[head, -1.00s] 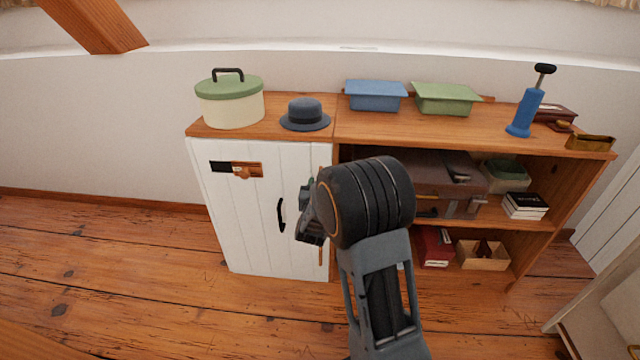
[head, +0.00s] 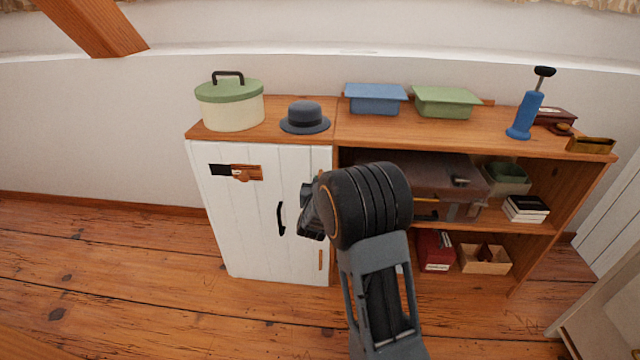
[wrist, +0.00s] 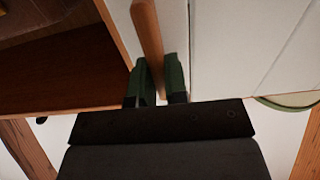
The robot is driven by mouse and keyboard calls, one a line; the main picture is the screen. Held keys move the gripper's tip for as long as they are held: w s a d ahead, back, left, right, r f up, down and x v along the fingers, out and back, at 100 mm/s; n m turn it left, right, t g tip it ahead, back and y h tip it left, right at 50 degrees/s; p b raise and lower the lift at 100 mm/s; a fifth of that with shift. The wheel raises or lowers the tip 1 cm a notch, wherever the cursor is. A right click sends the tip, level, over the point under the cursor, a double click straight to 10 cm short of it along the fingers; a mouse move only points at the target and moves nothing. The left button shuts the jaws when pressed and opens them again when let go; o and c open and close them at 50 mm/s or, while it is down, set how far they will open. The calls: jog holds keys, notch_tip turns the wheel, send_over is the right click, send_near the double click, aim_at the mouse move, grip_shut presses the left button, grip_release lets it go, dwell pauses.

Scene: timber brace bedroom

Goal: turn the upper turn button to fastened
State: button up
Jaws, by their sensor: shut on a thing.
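The upper turn button (wrist: 147,32) is a slim wooden bar at the edge of the white door (wrist: 235,45). In the wrist view it runs nearly along the door edge, slightly tilted. The green fingers of my gripper (wrist: 159,78) stand on either side of its near end, shut on it. In the head view my gripper (head: 312,208) is at the door's right edge, and my wrist hides its fingertips and most of the button. The white door (head: 245,230) looks closed, with a black handle (head: 281,217).
A lower wooden bar (head: 320,260) lies upright on the door's right edge. Open shelves (head: 545,225) right of the door hold a brown case (head: 430,175) and boxes. A pot (head: 230,105) and a grey hat (head: 305,117) stand on top. The floor (head: 130,290) at left is clear.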

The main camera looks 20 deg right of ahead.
grip_shut()
jog(key=n, duration=0.1)
jog(key=n+p, duration=0.1)
jog(key=n, duration=0.2)
jog(key=shift+w+a+p, duration=0.15)
jog(key=shift+a+p, duration=0.1)
jog(key=shift+p, duration=0.05)
jog(key=shift+w+a+f+n+p, duration=0.2)
jog(key=shift+n+p, duration=0.65)
jog(key=shift+n, duration=1.45)
jog(key=shift+s+a+f+n+p, duration=0.2)
jog(key=shift+n+p, duration=0.7)
jog(key=shift+n, duration=1.4)
jog(key=shift+w+f+n+p, duration=0.3)
jog(key=shift+n+p, duration=0.55)
jog(key=shift+n, duration=1.45)
jog(key=o, duration=0.7)
grip_release()
jog(key=shift+c, duration=0.2)
